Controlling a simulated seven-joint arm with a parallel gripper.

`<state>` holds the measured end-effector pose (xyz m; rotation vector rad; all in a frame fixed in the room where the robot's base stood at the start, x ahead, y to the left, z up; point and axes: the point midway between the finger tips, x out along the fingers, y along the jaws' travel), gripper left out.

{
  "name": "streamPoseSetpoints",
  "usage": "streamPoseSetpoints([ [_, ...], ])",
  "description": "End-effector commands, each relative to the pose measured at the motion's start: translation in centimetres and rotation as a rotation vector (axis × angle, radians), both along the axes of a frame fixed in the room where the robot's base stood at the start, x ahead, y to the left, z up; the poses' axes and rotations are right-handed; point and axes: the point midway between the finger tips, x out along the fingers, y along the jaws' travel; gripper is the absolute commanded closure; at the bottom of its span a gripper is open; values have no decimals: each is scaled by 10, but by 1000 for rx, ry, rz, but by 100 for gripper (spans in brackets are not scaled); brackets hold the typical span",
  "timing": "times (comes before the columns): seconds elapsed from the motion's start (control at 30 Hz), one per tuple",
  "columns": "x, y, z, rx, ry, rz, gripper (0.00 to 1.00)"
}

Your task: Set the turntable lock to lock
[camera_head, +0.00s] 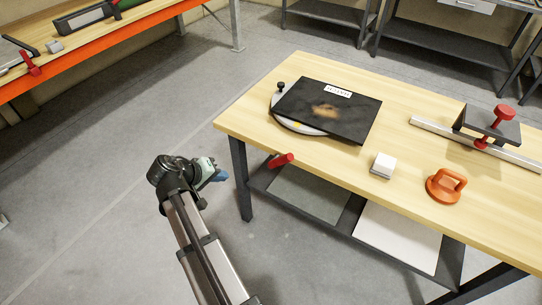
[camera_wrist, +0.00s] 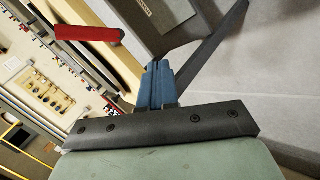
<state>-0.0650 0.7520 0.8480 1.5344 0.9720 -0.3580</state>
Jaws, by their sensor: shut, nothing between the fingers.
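A turntable with a pale disc (camera_head: 296,125) and a square black plate (camera_head: 328,110) on it sits on the wooden workbench in the head view. A small black knob (camera_head: 281,86) stands at the disc's far left edge. A red handle (camera_head: 281,160) sticks out at the bench's front edge below the disc; a red handle also shows at upper left in the wrist view (camera_wrist: 88,33). I cannot tell which part is the turntable lock. My gripper (camera_head: 220,176), with blue fingers (camera_wrist: 157,85), is shut and empty, left of the red handle and apart from it.
On the workbench (camera_head: 440,215) are a white block (camera_head: 383,165), an orange suction-cup handle (camera_head: 446,185), and a metal rail (camera_head: 460,138) with a red-knobbed clamp (camera_head: 500,125). A dark lower shelf (camera_head: 300,195) lies beneath. Open floor is left of the bench.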

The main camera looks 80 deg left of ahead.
Motion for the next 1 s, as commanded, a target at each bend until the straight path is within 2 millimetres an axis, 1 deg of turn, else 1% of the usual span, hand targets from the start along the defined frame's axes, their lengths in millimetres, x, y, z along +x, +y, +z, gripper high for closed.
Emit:
streamPoseSetpoints([
  [0.03,4,14,14,32,-44,-32,100],
  [0.1,13,22,26,76,-114,-82,100],
  [0.17,21,26,36,120,-171,-127,100],
  [0.27,33,27,54,193,-249,-197,100],
  [0.4,44,21,72,296,-315,-291,100],
  [0.47,46,19,75,327,-318,-323,100],
  [0.63,47,16,75,376,-294,-378,100],
  [1.0,47,16,74,393,-284,-388,100],
])
